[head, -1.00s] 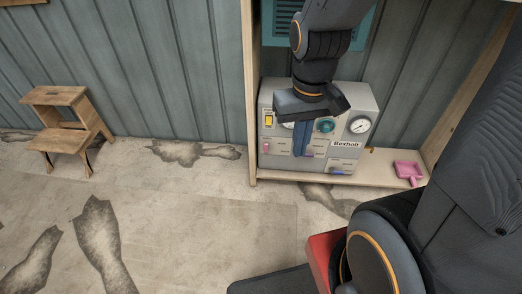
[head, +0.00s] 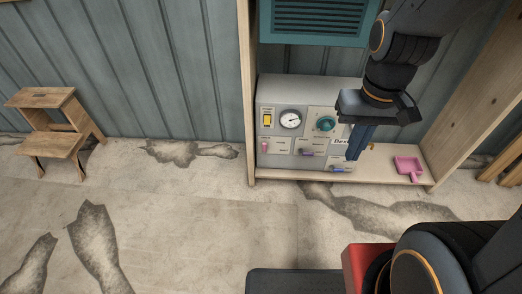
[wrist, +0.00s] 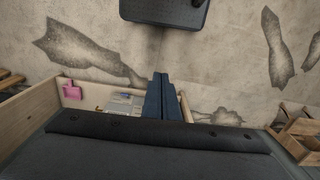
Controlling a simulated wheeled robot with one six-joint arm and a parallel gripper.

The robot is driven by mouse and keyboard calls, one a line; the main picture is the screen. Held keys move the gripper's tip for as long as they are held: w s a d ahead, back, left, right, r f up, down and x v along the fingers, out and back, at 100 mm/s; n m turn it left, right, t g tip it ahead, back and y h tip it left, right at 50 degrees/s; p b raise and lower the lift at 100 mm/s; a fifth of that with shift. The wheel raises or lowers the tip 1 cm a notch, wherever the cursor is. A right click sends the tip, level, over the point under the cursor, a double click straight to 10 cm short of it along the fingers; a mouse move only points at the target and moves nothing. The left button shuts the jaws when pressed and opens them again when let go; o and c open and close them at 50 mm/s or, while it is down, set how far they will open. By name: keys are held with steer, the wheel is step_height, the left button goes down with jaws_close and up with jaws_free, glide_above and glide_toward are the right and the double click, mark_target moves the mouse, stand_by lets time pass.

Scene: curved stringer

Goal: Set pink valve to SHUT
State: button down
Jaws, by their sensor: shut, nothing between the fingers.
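The grey control box (head: 282,92) stands on a low wooden shelf. A small pink handle (head: 264,147), which looks like the pink valve, sits at the lower left of its front. The labels around it are too small to read, so I cannot tell its setting. My gripper (head: 353,157) is shut and empty, pointing down in front of the box's right end, well to the right of the pink handle. In the wrist view my gripper's dark blue fingers (wrist: 161,77) lie together. Part of the box (wrist: 122,103) shows beside them there; the pink handle cannot be made out.
The box also bears a yellow switch (head: 267,118), a gauge (head: 290,120), a teal knob (head: 325,124), a purple handle (head: 307,152) and a blue handle (head: 340,169). A pink dustpan (head: 408,167) lies on the shelf at right. A wooden step stool (head: 50,140) stands far left.

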steer(key=w+a+f+n+t+b, duration=0.3)
steer(key=w+a+f+b, duration=0.4)
steer(key=w+f, duration=0.4)
steer(key=w+a+f+n+t+b, duration=0.25)
steer(key=w+a+f+b, duration=0.35)
steer(key=w+f+b, duration=0.4)
steer(key=w+a+f+n+t+b, duration=0.2)
steer(key=w+a+f+t+b, duration=0.35)
steer(key=w+f, duration=0.6)
steer(key=w+a+f+n+t+h+b, duration=0.1)
steer(key=w+a+f+n+b, duration=0.15)
steer(key=f+b, duration=0.4)
steer(key=w+a+f+n+t+h+b, duration=0.1)
steer(key=w+a+f+b, duration=0.2)
steer(key=f+b, duration=0.3)
steer(key=n+t+h+b, duration=0.3)
steer(key=n+t+b, duration=0.1)
steer(key=b, duration=0.3)
glide_toward(265, 147)
steer(key=s+a, duration=0.2)
steer(key=a, duration=0.2)
steer(key=shift+d, duration=0.1)
steer(key=b+x, duration=0.4)
steer(key=x, duration=0.6)
steer(key=shift+b, duration=0.35)
steer(key=shift+s+r+m+p, duration=0.15)
steer(key=shift+m+p, duration=0.15)
steer(key=shift+p, duration=0.15)
